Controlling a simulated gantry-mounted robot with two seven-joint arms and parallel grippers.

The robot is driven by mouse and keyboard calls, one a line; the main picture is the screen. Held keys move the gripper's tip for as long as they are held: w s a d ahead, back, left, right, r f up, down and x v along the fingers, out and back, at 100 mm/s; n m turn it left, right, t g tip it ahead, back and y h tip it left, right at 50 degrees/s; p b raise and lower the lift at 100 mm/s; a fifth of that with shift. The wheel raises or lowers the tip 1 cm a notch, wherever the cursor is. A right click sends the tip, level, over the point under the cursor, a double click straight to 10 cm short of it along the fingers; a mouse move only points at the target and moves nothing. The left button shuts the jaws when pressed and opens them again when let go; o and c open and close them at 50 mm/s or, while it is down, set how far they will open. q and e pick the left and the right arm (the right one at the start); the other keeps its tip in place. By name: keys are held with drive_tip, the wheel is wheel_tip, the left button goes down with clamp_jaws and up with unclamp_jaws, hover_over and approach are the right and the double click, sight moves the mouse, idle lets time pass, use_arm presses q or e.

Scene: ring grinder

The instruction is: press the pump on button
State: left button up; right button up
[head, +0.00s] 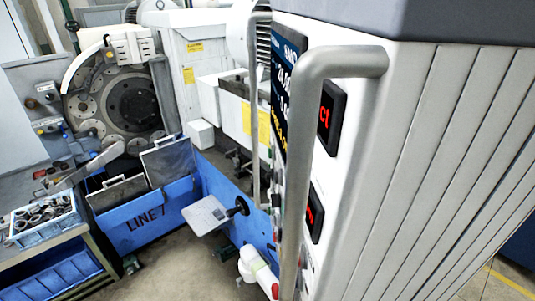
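The control cabinet (440,150) fills the right side of the head view. Its front panel is seen at a steep angle, with a dark screen (288,85) and two red-lit displays, an upper one (329,117) and a lower one (315,213). Small controls on the panel's lower part are mostly hidden behind a thick grey handle (300,170). I cannot pick out the pump on button or read any button label. Neither of my grippers shows. A white rounded part with a red band stands at the bottom centre; I cannot tell what it belongs to.
A grinding machine with a large round plate (132,103) and a blue base (150,212) marked LINE 7 stands at left. A blue crate of rings (43,217) sits on a bench at lower left. A black handwheel (238,206) stands near the cabinet. Some floor is open at the bottom.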

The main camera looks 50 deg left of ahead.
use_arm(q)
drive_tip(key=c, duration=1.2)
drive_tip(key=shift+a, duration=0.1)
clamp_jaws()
